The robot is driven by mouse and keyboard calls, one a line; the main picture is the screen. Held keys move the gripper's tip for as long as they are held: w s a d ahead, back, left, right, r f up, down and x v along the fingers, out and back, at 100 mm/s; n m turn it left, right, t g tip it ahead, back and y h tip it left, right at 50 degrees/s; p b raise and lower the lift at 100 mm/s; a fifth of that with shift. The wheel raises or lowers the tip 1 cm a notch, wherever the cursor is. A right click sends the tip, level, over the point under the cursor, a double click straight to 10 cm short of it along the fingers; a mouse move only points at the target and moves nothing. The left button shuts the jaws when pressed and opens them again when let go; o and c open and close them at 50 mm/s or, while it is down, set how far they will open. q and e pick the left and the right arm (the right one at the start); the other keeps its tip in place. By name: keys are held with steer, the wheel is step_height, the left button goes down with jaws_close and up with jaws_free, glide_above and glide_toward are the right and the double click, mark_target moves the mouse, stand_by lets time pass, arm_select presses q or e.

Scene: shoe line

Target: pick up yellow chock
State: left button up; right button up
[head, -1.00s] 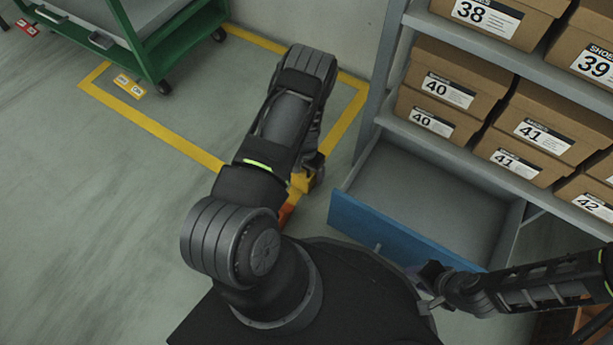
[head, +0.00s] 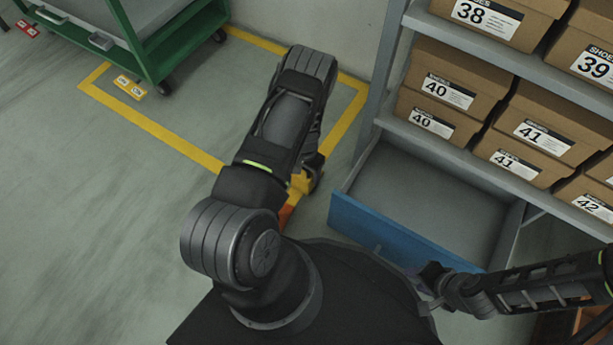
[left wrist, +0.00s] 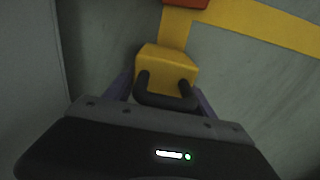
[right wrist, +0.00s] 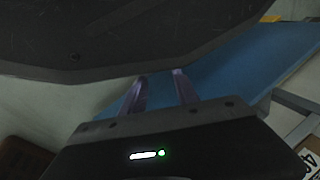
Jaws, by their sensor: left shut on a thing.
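The yellow chock (left wrist: 165,66) is a small block with a black handle (left wrist: 167,98), seen in the left wrist view. My left gripper (left wrist: 164,94) is shut on the chock, with a finger at each side of the handle. In the head view a small part of the chock (head: 300,183) shows beside my left arm, which hides the rest. I cannot tell whether it touches the floor. My right gripper (right wrist: 160,88) is open and empty, near the front of the blue drawer (head: 385,235).
The drawer is pulled out and empty under a shelf of shoe boxes (head: 447,90). An orange-red object (head: 286,214) lies near the chock. Yellow tape (head: 150,124) marks the floor.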

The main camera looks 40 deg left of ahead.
arm_select(q)
jaws_close()
steer(key=shift+r, duration=0.15)
step_height(320, 180, up, 10)
steer(key=p, duration=0.4)
stand_by(0.8)
